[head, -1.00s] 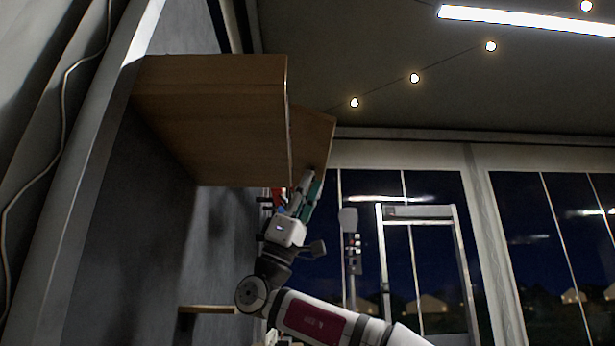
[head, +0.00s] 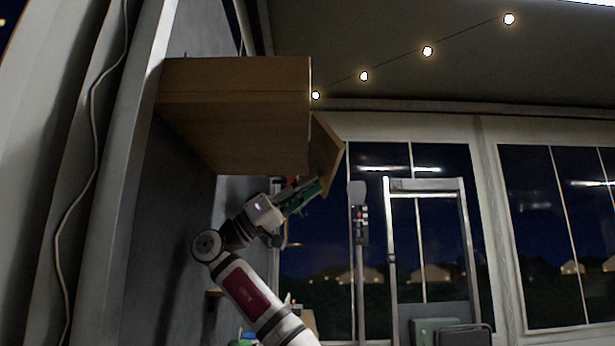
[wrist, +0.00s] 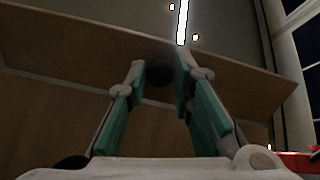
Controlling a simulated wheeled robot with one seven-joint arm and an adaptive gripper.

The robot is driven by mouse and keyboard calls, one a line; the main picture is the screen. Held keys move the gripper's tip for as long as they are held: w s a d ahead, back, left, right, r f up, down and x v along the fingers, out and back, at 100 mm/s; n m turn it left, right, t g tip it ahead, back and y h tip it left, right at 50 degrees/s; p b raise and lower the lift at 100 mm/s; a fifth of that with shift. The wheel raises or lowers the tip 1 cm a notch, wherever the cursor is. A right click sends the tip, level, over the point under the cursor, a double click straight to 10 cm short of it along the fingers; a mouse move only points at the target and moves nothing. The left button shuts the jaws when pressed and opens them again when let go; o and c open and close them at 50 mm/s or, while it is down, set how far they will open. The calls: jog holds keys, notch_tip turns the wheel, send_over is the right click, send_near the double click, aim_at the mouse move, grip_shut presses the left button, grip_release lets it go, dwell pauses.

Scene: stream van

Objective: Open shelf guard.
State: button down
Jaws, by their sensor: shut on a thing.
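A wooden shelf box (head: 235,125) hangs high on the grey wall at the left of the head view. Its guard, a flat wooden panel (head: 328,150), stands at the box's right end, tilted out from it. The guard also spans the wrist view as a broad slanting panel (wrist: 245,82). My gripper (head: 316,186) is at the guard's lower part. The fingertips partly hide the knob, and the shelf's inside is hidden.
A cable (head: 88,130) runs down the wall at the left. A tall light-framed stand (head: 465,240) and a grey pole with a box (head: 360,225) stand before the windows at right. String lights (head: 427,51) hang above. A green case (head: 435,331) sits low right.

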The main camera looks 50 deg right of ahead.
jog(key=shift+w+f+t+y+p, duration=0.1)
jog(key=shift+t+y+p, duration=0.2)
dwell(0.4)
jog(key=c, duration=1.4)
grip_release()
jog(key=shift+a, duration=0.1)
